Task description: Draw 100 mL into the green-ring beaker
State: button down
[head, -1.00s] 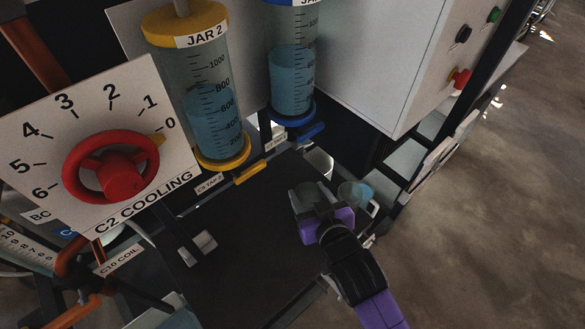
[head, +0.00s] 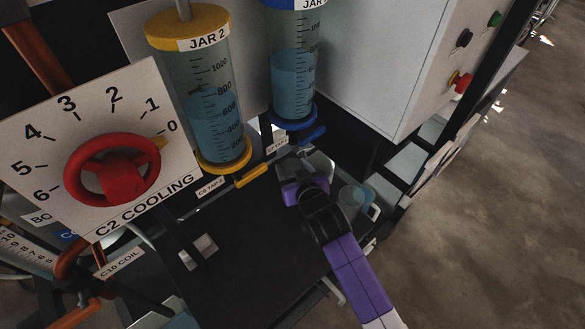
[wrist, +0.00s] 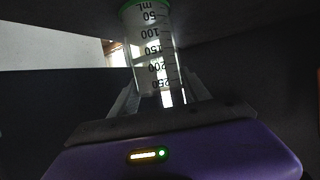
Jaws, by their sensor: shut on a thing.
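The green-ring beaker (wrist: 150,45) is clear, with a green band and a mL scale, in the wrist view. My gripper (wrist: 158,95) is shut on it, one finger on each side. I can make out no liquid in it. In the head view my gripper (head: 304,183) is over the black bench, below the blue tap handle (head: 312,135) of the blue-capped jar (head: 292,85); it mostly hides the beaker there. JAR 2 (head: 213,100), yellow-capped, holds blue liquid and has a yellow tap handle (head: 251,176).
Another clear vessel (head: 352,198) stands just right of my gripper, beside a pale blue one. The red cooling wheel (head: 112,172) is at left. A small white block (head: 198,252) lies on the dark bench top (head: 235,225), otherwise mostly clear.

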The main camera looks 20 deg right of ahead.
jog(key=shift+f, duration=0.2)
jog(key=c, duration=0.5)
grip_release()
jog(key=shift+r, duration=0.1)
jog(key=shift+r, duration=0.2)
jog(key=d+v, duration=0.1)
jog(key=v, duration=1.1)
jog(key=shift+a+p, duration=0.45)
jog(key=shift+s+f, duration=0.1)
